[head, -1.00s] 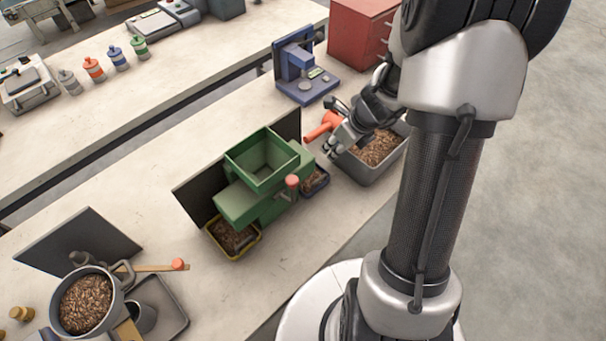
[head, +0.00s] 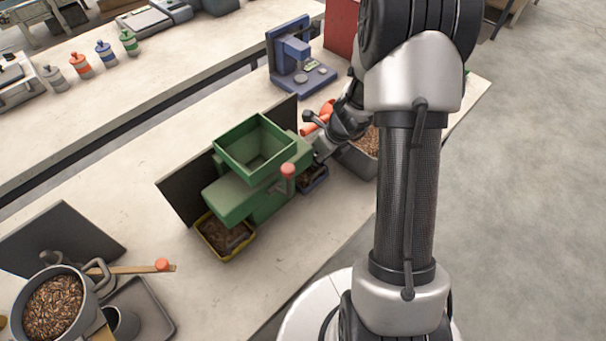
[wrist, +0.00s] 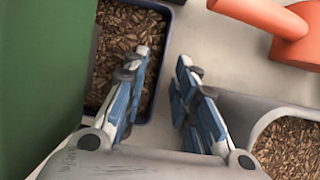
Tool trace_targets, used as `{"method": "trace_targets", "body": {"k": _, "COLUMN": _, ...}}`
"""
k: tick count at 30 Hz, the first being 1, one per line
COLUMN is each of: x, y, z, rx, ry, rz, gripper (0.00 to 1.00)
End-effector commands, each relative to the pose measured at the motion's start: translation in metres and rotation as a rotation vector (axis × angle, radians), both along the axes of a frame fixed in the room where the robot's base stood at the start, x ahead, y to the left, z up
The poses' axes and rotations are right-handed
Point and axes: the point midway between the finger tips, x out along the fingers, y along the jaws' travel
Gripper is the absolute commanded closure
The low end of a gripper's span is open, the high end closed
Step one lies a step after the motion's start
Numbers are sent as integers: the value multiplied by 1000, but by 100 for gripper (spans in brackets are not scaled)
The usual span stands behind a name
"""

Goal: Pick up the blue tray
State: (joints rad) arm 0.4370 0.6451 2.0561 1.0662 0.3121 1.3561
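The blue tray (head: 314,184) is small, dark blue and full of brown pellets. It sits on the bench against the right end of the green bagger (head: 258,172), partly hidden by it and by my gripper. In the wrist view the tray (wrist: 166,60) is at upper left beside the green wall (wrist: 40,75). My gripper (wrist: 162,62) is open and empty, its fingers apart. The left finger overlaps the tray's pellets in the picture; the right finger is outside the tray's right wall. I cannot tell whether either touches. In the head view my gripper (head: 322,152) is just above the tray.
A grey bin (head: 358,160) of pellets stands close to the right, also in the wrist view (wrist: 240,108). An orange scoop (head: 318,118) is behind my gripper. A yellow-rimmed tray (head: 228,250) is at the bagger's front left. A blue device (head: 300,70) stands farther back.

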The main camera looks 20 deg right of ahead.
Motion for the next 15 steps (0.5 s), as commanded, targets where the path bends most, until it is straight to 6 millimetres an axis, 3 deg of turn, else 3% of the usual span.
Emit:
{"method": "trace_targets", "body": {"k": 5, "x": 1, "y": 0, "z": 1, "rx": -1, "ry": -1, "rz": 0, "gripper": 74}}
{"method": "trace_targets", "body": {"k": 15, "x": 0, "y": 0, "z": 1, "rx": 0, "ry": -1, "rz": 0, "gripper": 96}}
